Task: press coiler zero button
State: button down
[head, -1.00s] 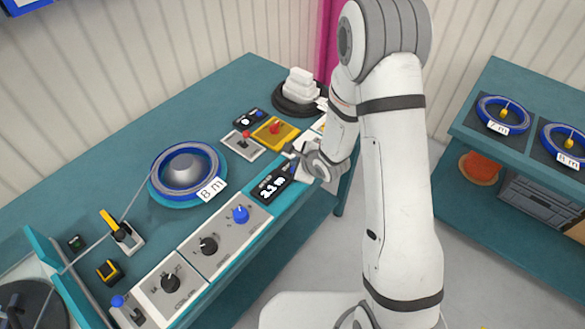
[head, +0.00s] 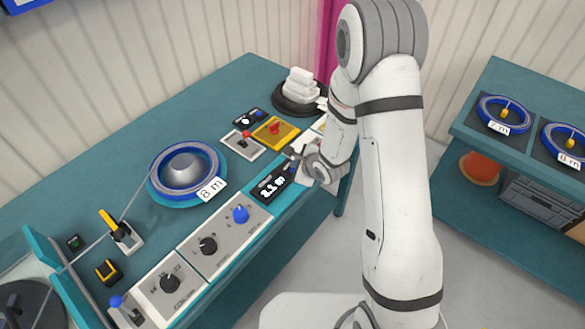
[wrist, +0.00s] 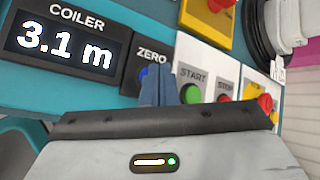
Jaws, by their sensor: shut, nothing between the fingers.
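The coiler display (wrist: 66,47) reads 3.1 m in the wrist view; it also shows in the head view (head: 272,184). Just right of it is the ZERO panel (wrist: 151,54) with a blue button (wrist: 144,76), partly hidden behind my fingers. My gripper (wrist: 158,72) is shut and empty, its blue-grey fingertips in front of the ZERO button. I cannot tell whether they touch it. In the head view my gripper (head: 292,153) is over the bench's front edge, beside the display.
Right of ZERO are a green START button (wrist: 190,93) and a red STOP button (wrist: 224,99), close to my fingers. A blue reel tagged 8 m (head: 186,172) sits on the bench. Knob panels (head: 210,243) line the front edge. A shelf (head: 470,120) with reels stands right.

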jog(key=shift+f, duration=0.3)
dwell(0.4)
jog(key=shift+r+p, duration=0.7)
jog(key=shift+r, duration=0.15)
jog(key=shift+r, duration=0.1)
notch_tip(320, 180, up, 5)
jog(key=p, duration=0.4)
dwell(0.5)
